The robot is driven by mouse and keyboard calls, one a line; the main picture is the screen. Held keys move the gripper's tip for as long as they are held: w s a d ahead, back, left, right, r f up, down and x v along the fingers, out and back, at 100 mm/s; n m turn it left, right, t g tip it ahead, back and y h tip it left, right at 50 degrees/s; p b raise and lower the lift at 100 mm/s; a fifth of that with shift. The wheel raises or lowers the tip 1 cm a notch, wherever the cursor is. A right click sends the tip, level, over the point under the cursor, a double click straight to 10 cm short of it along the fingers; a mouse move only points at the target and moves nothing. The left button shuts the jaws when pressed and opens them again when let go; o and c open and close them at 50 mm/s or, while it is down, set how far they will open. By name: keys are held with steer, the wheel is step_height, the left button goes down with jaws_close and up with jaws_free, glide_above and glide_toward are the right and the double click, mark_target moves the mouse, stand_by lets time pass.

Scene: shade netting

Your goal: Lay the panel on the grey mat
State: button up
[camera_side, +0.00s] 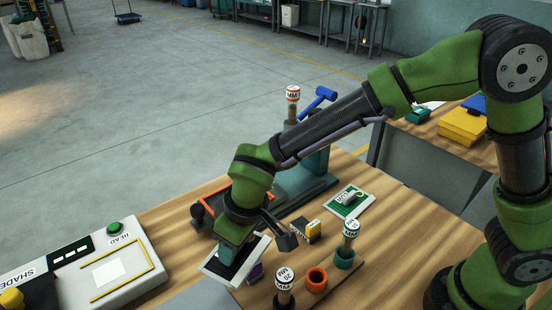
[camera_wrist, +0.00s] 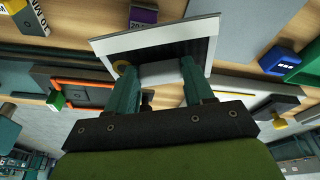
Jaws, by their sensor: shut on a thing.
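The panel (camera_side: 212,271) is a thin flat square with a white border and a dark middle. My gripper (camera_side: 236,254) is shut on it and holds it tilted above the front of the wooden table. In the wrist view the panel (camera_wrist: 108,45) spans both fingers of my gripper (camera_wrist: 158,70), with its far edge beyond the fingertips. A flat grey patch, seemingly the grey mat (camera_side: 192,299), shows at the bottom of the side view, below and left of the panel and partly hidden. A grey surface also shows in the wrist view (camera_wrist: 232,36). I cannot tell the panel's height.
A white reader with a green button (camera_side: 114,228) stands at left. An orange-edged dark tray (camera_side: 207,219) lies behind my gripper. Labelled posts (camera_side: 349,236), an orange ring (camera_side: 316,279) and a purple block (camera_side: 255,272) stand close at right. A green-and-white card (camera_side: 350,202) lies further back.

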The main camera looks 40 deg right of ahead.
steer(key=s+a+r+n+y, duration=0.15)
steer(key=a+n, duration=0.25)
steer(key=a, duration=0.9)
steer(key=shift+n, duration=0.3)
steer(key=f, duration=0.6)
steer(key=s+f, duration=0.1)
steer(key=f, duration=0.2)
steer(key=shift+d+f, duration=0.1)
steer(key=shift+d, duration=0.15)
steer(key=shift+f, duration=0.15)
steer(key=o, duration=1.1)
